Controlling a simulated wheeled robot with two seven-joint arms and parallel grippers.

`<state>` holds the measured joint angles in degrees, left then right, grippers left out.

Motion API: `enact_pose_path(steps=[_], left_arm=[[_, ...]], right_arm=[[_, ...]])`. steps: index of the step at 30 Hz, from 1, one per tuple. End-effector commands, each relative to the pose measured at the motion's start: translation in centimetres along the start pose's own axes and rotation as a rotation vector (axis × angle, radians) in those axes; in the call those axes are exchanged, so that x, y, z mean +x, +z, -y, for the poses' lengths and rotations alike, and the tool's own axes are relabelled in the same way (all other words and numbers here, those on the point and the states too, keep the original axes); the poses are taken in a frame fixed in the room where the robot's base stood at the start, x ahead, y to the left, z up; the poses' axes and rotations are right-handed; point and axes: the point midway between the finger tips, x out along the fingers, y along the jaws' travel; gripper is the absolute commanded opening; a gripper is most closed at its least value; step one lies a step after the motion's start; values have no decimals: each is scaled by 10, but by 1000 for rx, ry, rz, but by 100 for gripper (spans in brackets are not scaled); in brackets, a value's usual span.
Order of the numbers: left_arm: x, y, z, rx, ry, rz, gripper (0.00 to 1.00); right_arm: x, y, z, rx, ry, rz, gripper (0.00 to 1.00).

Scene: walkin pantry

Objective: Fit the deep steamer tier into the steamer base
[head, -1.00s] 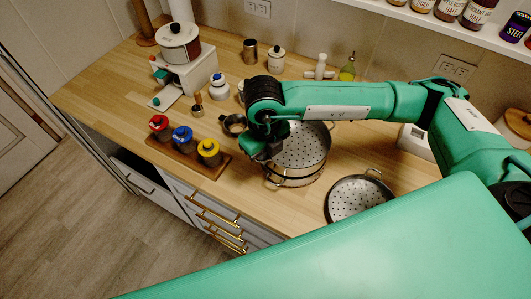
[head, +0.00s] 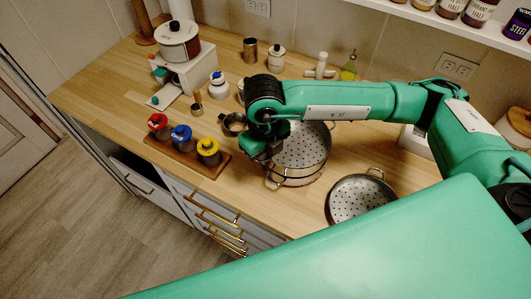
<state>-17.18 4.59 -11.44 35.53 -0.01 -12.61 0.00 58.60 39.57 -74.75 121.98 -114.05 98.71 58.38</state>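The deep steamer tier (head: 302,147) is a metal pan with a perforated floor. It stands on top of the steamer base (head: 296,181), whose lower rim and small front handle show beneath it. I cannot tell whether the tier is fully seated. My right gripper (head: 262,155) is at the tier's left rim, pointing down. Its dark fingers are small and partly hidden by the wrist, so I cannot tell whether they are closed on the rim. My arm covers the tier's back edge. My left gripper is not in view.
A shallow perforated pan (head: 358,197) lies to the right, near the counter's front edge. A small metal cup (head: 233,123) and a wooden rack with red, blue and yellow-topped jars (head: 208,150) stand to the left. A bottle (head: 348,70) stands behind my arm.

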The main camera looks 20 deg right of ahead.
Motion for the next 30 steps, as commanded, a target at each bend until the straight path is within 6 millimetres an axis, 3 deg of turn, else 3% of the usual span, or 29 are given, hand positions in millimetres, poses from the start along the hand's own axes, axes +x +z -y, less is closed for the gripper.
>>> enact_pose_path(steps=[30], left_arm=[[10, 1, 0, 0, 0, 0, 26]], right_arm=[[5, 0, 0, 0, -1, 1, 0]])
